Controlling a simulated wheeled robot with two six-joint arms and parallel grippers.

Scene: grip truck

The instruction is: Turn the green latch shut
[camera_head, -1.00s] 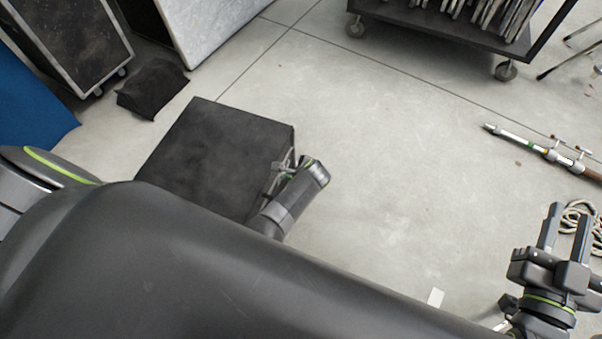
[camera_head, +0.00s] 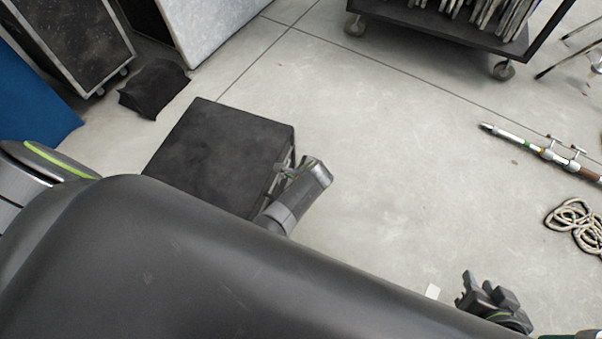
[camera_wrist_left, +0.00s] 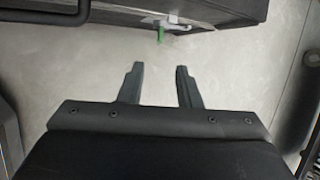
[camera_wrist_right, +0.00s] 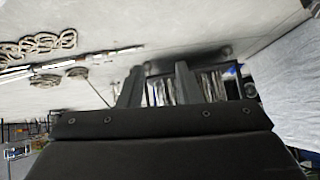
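The green latch (camera_wrist_left: 161,35) shows in the left wrist view as a small green piece pointing down from a pale metal fitting on the edge of a dark case (camera_wrist_left: 225,12). My left gripper (camera_wrist_left: 160,67) is open and empty, its two fingers pointing at the latch with a gap of floor between. In the head view a black box (camera_head: 225,155) stands on the floor with my left wrist close to its right side. No latch can be made out there. My right gripper (camera_wrist_right: 158,66) is open and empty; it also shows at the lower right of the head view (camera_head: 468,285).
A wheeled cart (camera_head: 440,22) stands at the back. A pole with clamps (camera_head: 535,148) and a coiled rope (camera_head: 574,225) lie on the right floor. A black bag-like object (camera_head: 153,88) lies behind the box. The middle floor is clear.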

